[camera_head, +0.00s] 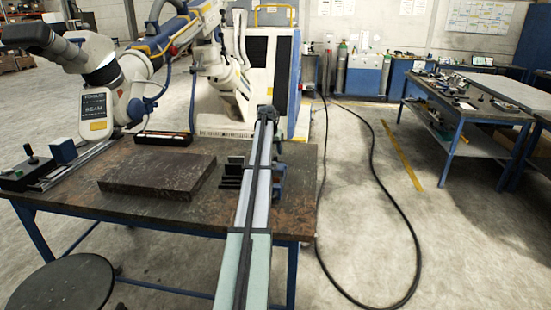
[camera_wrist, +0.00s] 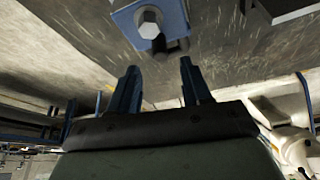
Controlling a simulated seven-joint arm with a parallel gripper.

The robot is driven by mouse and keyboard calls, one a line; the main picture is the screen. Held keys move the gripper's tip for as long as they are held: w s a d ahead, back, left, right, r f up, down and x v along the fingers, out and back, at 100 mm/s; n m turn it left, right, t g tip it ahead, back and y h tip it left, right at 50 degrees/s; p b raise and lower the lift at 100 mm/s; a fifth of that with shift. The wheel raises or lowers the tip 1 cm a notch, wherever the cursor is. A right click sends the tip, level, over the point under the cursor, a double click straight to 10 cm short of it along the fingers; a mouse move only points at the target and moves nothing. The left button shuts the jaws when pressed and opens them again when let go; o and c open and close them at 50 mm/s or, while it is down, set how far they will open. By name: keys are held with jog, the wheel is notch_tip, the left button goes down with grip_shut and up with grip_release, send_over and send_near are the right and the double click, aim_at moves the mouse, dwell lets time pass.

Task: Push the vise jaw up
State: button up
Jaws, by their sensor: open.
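The vise, a blue part (camera_head: 279,182) at the right edge of the worktable in the head view, is partly hidden behind my arm. In the wrist view a blue block with a silver hex bolt (camera_wrist: 149,22), apparently part of the vise, is at the top centre. My gripper (camera_wrist: 159,73) is open, its two blue-grey fingers apart with nothing between them. The fingertips point toward the bolt block, with a visible gap. I cannot tell which part is the movable jaw. The fingers cannot be made out in the head view.
A round stool (camera_head: 58,288) stands in front. A black cable (camera_head: 372,160) loops over open floor at the right.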

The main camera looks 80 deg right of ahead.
aim_at(275, 156)
jog(key=shift+x, duration=3.1)
grip_shut()
